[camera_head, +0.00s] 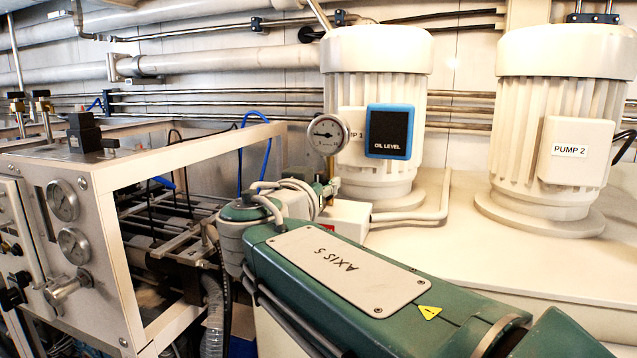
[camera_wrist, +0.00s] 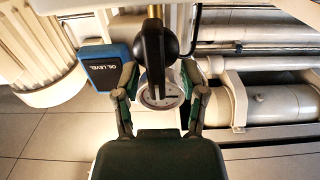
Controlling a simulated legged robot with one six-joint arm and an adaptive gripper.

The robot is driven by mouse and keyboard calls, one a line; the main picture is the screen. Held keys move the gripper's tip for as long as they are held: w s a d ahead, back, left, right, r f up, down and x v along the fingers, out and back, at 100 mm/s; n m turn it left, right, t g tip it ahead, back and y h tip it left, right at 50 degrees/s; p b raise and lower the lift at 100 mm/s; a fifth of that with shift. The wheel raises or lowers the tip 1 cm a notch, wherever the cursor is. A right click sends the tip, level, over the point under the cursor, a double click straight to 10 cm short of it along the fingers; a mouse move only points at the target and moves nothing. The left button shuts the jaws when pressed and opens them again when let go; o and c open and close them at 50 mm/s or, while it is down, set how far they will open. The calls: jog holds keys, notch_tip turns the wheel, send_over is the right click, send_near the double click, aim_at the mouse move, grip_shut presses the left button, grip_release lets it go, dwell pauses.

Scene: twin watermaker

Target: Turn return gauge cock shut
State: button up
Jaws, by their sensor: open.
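A round white-faced gauge (camera_head: 328,134) stands left of the PUMP 1 motor in the head view. In the wrist view, which looks upside down, the gauge (camera_wrist: 161,95) shows between my fingers, partly covered. A black lever with a rounded end (camera_wrist: 155,45), apparently the cock handle, lies in front of it at top middle. My gripper (camera_wrist: 159,74) is open, with one finger on each side of the gauge and lever. I see nothing held, and cannot tell whether a finger touches the lever. In the head view my green arm hides most of the cock and gripper.
A blue-edged OIL LEVEL box (camera_head: 389,131) is close right of the gauge; it also shows in the wrist view (camera_wrist: 103,67). The PUMP 1 motor (camera_head: 375,90) and PUMP 2 motor (camera_head: 560,105) stand behind. A framed panel with gauges (camera_head: 75,245) is at left.

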jog(key=shift+w, duration=0.1)
jog(key=shift+d, duration=0.1)
grip_shut()
jog(key=shift+n, duration=0.3)
jog(key=n, duration=0.3)
jog(key=shift+w+a+n, duration=0.1)
jog(key=shift+a+n, duration=0.2)
jog(key=n, duration=0.4)
jog(key=shift+w+a+f+n, duration=0.1)
jog(key=shift+a+f+n, duration=0.15)
jog(key=shift+a+n, duration=0.05)
jog(key=n, duration=0.4)
jog(key=shift+a+f+n, duration=0.2)
jog(key=shift+f+n, duration=0.1)
jog(key=shift+w+f+n, duration=0.1)
jog(key=shift+f+n, duration=0.1)
jog(key=shift+n, duration=0.95)
jog(key=shift+f+n, duration=0.2)
jog(key=shift+n, duration=0.95)
